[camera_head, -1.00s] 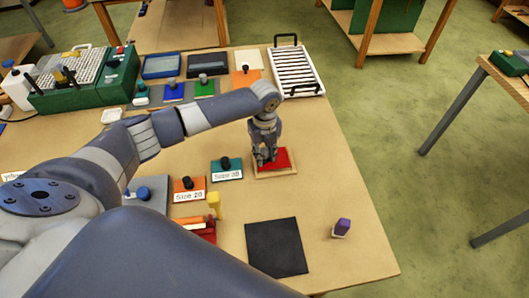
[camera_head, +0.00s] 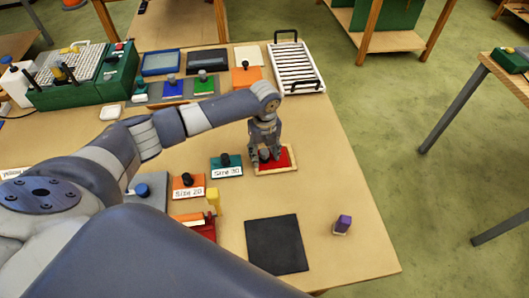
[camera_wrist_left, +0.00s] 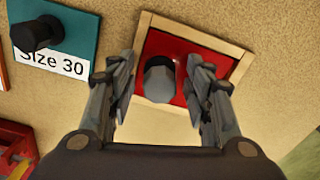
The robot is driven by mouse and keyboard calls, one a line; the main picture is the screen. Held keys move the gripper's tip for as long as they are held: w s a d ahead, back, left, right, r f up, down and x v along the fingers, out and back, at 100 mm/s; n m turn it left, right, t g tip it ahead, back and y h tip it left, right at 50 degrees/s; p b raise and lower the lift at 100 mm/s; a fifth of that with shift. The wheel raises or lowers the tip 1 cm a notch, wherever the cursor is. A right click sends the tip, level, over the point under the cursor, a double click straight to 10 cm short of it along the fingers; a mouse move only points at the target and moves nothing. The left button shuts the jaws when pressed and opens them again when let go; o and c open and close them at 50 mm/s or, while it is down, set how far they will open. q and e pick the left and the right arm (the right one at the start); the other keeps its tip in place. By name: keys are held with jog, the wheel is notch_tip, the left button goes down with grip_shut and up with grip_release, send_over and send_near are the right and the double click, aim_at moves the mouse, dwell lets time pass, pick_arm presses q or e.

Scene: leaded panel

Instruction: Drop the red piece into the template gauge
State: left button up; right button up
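The red piece (camera_wrist_left: 191,48) has a dark grey knob (camera_wrist_left: 160,80) on top. It lies inside the pale wooden frame of the template gauge (camera_wrist_left: 224,47), and looks flat within its rim. In the head view, the red piece (camera_head: 286,153) and the gauge's rim (camera_head: 276,172) are partly behind my left gripper (camera_head: 265,157). In the left wrist view, my left gripper (camera_wrist_left: 162,90) is open, with one finger on each side of the knob and a gap to it. My right gripper is not in view.
A teal Size 30 piece (camera_head: 228,166) and an orange Size 20 piece (camera_head: 188,187) lie left of the gauge. A black mat (camera_head: 276,245) and a purple block (camera_head: 343,224) are in front. A white rack (camera_head: 297,70) stands behind. The table right of the gauge is clear.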

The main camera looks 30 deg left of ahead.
aim_at(265, 151)
pick_arm(q)
notch_tip(265, 151, up, 12)
dwell(0.7)
dwell(0.4)
